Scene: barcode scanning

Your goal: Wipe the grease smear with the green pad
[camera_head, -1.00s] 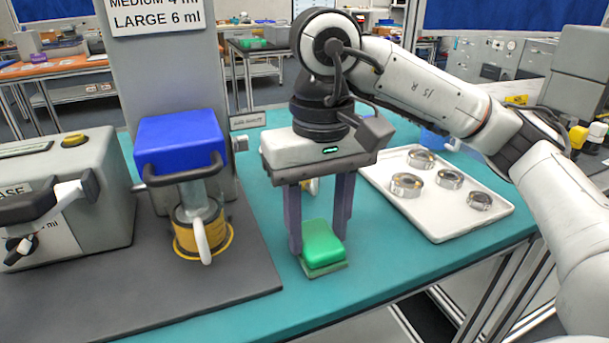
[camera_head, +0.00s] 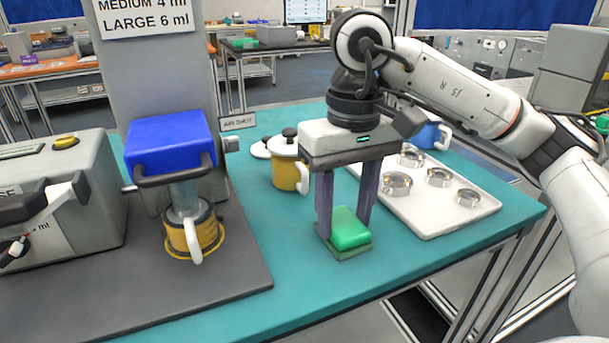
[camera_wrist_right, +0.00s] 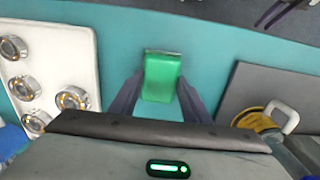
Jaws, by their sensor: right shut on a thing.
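The green pad (camera_head: 350,230) is between the fingers of my right gripper (camera_head: 345,222), which is shut on it. The pad is low over the teal table top, near its front edge; I cannot tell whether it touches. In the right wrist view the pad (camera_wrist_right: 161,77) shows between the two dark fingers of the right gripper (camera_wrist_right: 158,95). No grease smear can be made out in either view; the pad and gripper hide part of the table.
A white tray (camera_head: 440,222) with several metal rings lies right of the gripper. A yellow mug (camera_head: 286,174) stands behind left, a blue mug (camera_head: 428,135) behind right. A press with a blue head (camera_head: 170,140) and another yellow mug (camera_head: 192,236) stand on a grey mat (camera_head: 130,305).

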